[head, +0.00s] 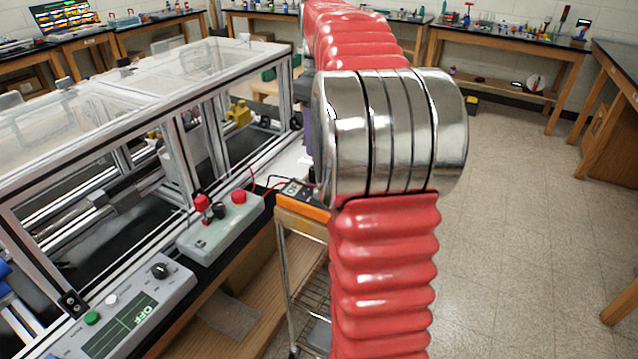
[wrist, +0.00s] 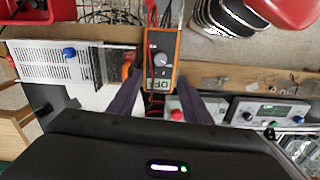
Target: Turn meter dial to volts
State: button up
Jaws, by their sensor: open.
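The orange meter (wrist: 174,48) is at the top centre of the wrist view, with a grey face and a round dial (wrist: 160,59). Its small display (wrist: 160,85) seems to show OFF, though the letters are tiny. My gripper (wrist: 160,80) is open, its two dark fingers apart at the left and right of the meter's display end. I see nothing held between them. I cannot tell how high the fingertips are above the meter. In the head view the meter (head: 303,206) lies left of my red arm, which hides part of it and most of my gripper.
Red and black leads run near the meter. Open floor lies right.

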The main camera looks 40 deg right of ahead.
jog(key=shift+f, duration=0.1)
notch_tip(320, 180, down, 14)
jog(key=shift+r, duration=0.2)
dwell(0.7)
jog(key=shift+c, duration=0.3)
jog(key=c, duration=0.9)
jog(key=shift+d, duration=0.15)
jog(key=shift+c, duration=0.6)
jog(key=shift+a, duration=0.2)
